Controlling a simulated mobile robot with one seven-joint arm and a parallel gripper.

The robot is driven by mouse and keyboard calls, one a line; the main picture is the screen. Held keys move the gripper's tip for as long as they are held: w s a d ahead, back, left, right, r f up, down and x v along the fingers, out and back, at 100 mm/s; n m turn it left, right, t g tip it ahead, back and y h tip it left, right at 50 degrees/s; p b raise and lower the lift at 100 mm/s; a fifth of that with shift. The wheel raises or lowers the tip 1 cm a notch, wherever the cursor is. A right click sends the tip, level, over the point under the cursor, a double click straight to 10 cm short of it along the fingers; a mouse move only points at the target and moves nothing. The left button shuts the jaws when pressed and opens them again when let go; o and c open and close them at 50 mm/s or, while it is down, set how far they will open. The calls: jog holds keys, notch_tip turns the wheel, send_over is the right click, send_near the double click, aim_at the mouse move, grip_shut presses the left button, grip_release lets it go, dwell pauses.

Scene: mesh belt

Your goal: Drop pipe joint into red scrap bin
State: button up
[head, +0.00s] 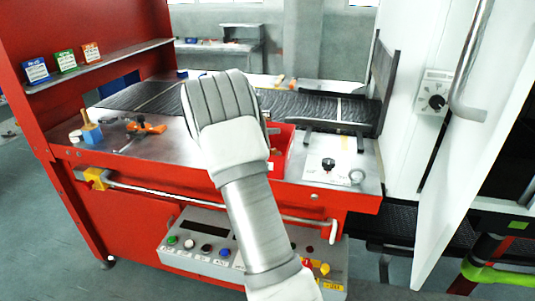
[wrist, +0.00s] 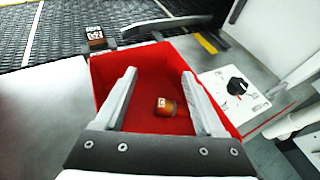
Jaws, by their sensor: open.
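The red scrap bin (wrist: 108,68) fills the middle of the wrist view. In the head view part of its red wall (head: 283,163) shows behind my arm. A small orange-brown piece with a pale label (wrist: 166,107) lies on the bin floor; it appears to be the pipe joint. My gripper (wrist: 159,76) is open above the bin, one finger on each side of the piece in the picture, with nothing held between the fingers. In the head view my wrist hides the fingers and most of the bin.
A dark mesh belt (wrist: 75,22) runs behind the bin, with a small brown labelled piece (wrist: 95,38) at its near edge. A white panel with a black knob (wrist: 238,86) stands right of the bin. An orange tool (head: 146,128) lies on the metal bench at left.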

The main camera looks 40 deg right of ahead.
jog(key=shift+a, duration=0.1)
jog(key=v, duration=1.7)
jog(key=shift+p, duration=0.4)
jog(key=shift+s+a, duration=0.1)
jog(key=shift+s, duration=0.05)
jog(key=s+a+r+m+y+p, duration=0.1)
jog(key=s+a+m+y, duration=0.3)
jog(key=s, duration=0.6)
jog(key=s+a+r+m+t+y, duration=0.1)
jog(key=s+a+m+y, duration=0.3)
jog(key=s+a+m, duration=0.4)
jog(key=s+a+r+m+t+y+p, duration=0.1)
jog(key=s+a+m+y, duration=0.4)
jog(key=s, duration=0.9)
jog(key=a+r+m, duration=0.1)
jog(key=a+m, duration=0.1)
jog(key=m, duration=0.1)
jog(key=shift+m+p, duration=0.35)
jog(key=shift+m, duration=0.05)
jog(key=shift+s, duration=0.1)
